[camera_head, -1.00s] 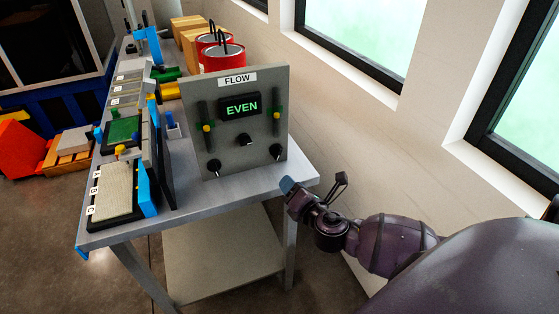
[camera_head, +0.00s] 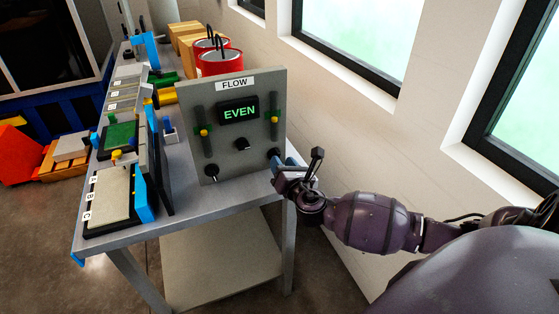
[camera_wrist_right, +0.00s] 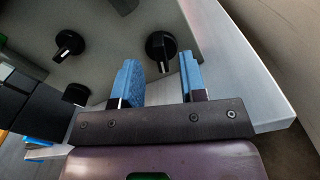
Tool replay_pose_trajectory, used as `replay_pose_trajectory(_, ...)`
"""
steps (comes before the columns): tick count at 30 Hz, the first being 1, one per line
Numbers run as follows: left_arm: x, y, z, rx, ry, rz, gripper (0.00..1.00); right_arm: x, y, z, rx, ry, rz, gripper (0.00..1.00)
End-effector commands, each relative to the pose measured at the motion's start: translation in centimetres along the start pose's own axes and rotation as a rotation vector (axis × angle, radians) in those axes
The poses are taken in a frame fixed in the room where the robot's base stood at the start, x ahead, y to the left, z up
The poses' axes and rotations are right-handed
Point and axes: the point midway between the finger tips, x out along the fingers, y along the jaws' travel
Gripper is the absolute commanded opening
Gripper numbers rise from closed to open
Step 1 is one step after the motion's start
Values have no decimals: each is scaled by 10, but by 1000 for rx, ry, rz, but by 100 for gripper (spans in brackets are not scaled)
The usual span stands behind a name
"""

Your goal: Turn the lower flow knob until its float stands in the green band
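The grey flow panel (camera_head: 228,92) stands on the bench; its display (camera_head: 239,112) reads EVEN in green. Its left slot (camera_head: 205,150) and right slot (camera_head: 275,102) each carry a yellow float beside green marking; at this size I cannot tell exactly how each float sits in its band. Black knobs are at lower left (camera_head: 211,171), middle (camera_head: 241,144) and lower right (camera_head: 273,153). My right gripper (camera_head: 282,166) is at the lower right knob. In the right wrist view its blue fingers (camera_wrist_right: 161,77) are open, with that knob (camera_wrist_right: 161,46) just beyond the gap between the tips. My left gripper is out of view.
Red cans (camera_head: 219,62) stand behind the panel. Trays and small blocks (camera_head: 121,136) line the bench's left side. The bench's front right corner (camera_wrist_right: 278,108) lies close beside the gripper. The wall and windows (camera_head: 350,45) are at the right.

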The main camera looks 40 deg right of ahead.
Motion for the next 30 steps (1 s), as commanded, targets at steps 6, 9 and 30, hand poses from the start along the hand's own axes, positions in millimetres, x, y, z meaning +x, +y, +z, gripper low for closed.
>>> replay_pose_trajectory(6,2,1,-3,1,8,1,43,19,0,-1,0,0,-1,39)
replay_pose_trajectory(9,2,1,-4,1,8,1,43,22,0,0,0,1,-1,39)
replay_pose_trajectory(30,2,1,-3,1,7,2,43,22,0,0,17,1,-1,0)
